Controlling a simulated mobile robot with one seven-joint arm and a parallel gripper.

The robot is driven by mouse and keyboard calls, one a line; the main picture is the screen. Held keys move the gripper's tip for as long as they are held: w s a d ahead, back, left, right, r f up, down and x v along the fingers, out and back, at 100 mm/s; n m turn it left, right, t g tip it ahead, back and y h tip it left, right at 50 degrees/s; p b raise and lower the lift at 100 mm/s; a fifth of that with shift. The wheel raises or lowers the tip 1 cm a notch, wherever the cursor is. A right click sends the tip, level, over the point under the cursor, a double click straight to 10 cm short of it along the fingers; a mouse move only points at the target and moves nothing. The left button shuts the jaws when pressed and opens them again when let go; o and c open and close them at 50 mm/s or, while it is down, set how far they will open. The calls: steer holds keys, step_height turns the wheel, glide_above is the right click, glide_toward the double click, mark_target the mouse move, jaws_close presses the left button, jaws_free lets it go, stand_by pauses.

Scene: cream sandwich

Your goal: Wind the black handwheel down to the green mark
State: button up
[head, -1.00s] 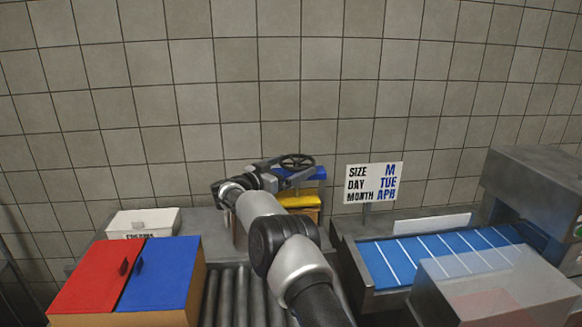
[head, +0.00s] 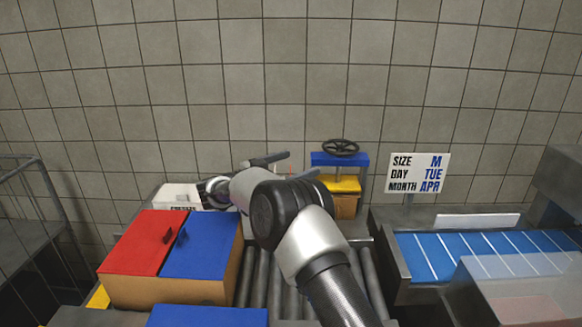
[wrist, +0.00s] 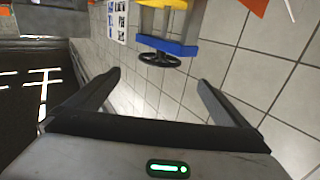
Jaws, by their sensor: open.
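The black handwheel (head: 341,147) sits on top of a blue crossbar (head: 338,159) above a yellow plate (head: 343,184) at the back of the roller table. In the wrist view the handwheel (wrist: 160,59) shows upside down below the blue bar (wrist: 165,46), ahead of the fingers. My gripper (wrist: 158,82) is open and empty, with the wheel apart from both fingers. In the head view my gripper (head: 266,161) is left of the wheel. I cannot make out a green mark.
A box with red (head: 146,243) and blue (head: 200,245) lids stands left of the rollers (head: 263,275). A white box (head: 178,196) stands behind it. A sign (head: 418,172) and blue conveyor (head: 480,252) are at right. The tiled wall is close behind the wheel.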

steer(key=shift+s+a, duration=0.45)
steer(key=shift+a, duration=0.05)
steer(key=shift+w, duration=0.1)
